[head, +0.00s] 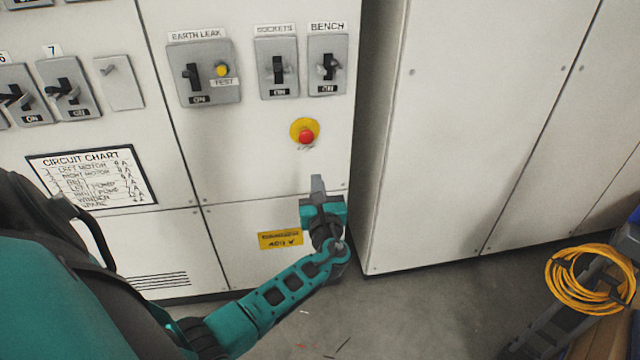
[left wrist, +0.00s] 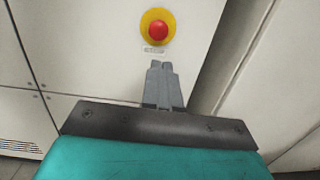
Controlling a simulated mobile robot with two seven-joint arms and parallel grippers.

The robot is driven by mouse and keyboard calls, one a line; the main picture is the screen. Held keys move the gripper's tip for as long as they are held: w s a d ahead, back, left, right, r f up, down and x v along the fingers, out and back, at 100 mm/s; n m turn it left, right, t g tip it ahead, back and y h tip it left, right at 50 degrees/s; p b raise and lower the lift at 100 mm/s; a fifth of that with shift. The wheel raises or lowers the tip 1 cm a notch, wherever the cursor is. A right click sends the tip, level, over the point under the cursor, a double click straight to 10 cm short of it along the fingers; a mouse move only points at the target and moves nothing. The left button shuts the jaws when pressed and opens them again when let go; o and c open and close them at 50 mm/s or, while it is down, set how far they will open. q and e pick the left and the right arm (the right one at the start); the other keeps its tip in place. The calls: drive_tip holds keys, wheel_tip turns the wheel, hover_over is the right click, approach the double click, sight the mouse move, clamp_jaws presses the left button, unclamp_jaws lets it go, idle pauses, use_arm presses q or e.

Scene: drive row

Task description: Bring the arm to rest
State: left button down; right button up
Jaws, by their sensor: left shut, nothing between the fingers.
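My left arm reaches from the lower left in the head view. Its gripper (head: 317,184) is in front of the white cabinet, below the red emergency button (head: 306,136) on its yellow disc. The fingers are shut with nothing between them, and they point up toward the button. In the left wrist view the shut grey fingers (left wrist: 160,66) stand just below the button (left wrist: 158,30), apart from it in the picture. My right gripper is in neither view.
The cabinet carries switches labelled EARTH LEAK (head: 207,72), SOCKETS (head: 277,67) and BENCH (head: 328,65). A circuit chart (head: 92,178) is on the left. A plain cabinet (head: 455,130) stands at right. A yellow cable coil (head: 588,280) is at the lower right. Grey floor (head: 420,310) is open between.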

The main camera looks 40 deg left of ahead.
use_arm(q)
drive_tip(key=s+d+f+n+g+h, duration=0.2)
drive_tip(key=s+d+f+n+h, duration=0.7)
drive_tip(key=f, duration=0.3)
drive_tip(key=s+d+r+n+h, duration=0.1)
drive_tip(key=s+d+n+h, duration=0.6)
drive_tip(key=s+d+n, duration=0.4)
drive_tip(key=d+n, duration=0.2)
drive_tip(key=n, duration=0.2)
drive_tip(key=shift+s+r, duration=0.2)
drive_tip(key=shift+s, duration=0.05)
